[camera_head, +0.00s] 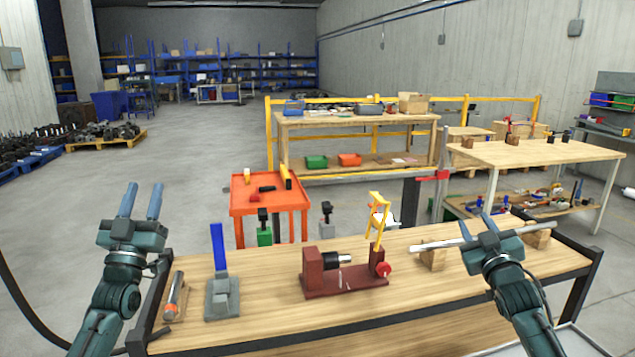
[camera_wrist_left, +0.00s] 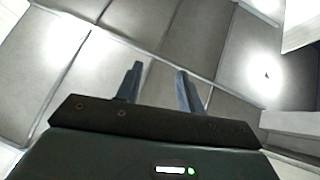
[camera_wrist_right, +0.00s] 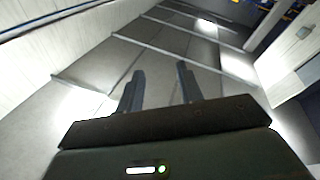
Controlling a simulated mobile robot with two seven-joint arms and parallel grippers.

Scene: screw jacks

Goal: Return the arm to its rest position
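My left gripper (camera_head: 140,202) is raised over the left end of the workbench, fingers pointing up. My right gripper (camera_head: 478,228) is at the right side of the bench, overlapping a pale rod (camera_head: 518,231) in the head view.
The workbench (camera_head: 270,315) holds a dark red fixture (camera_head: 345,278), a grey block with a blue upright (camera_head: 220,285), and a tool on a wooden holder (camera_head: 173,297). A green-based jack (camera_head: 264,237), a grey one (camera_head: 326,229) and an orange cart (camera_head: 243,207) show behind.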

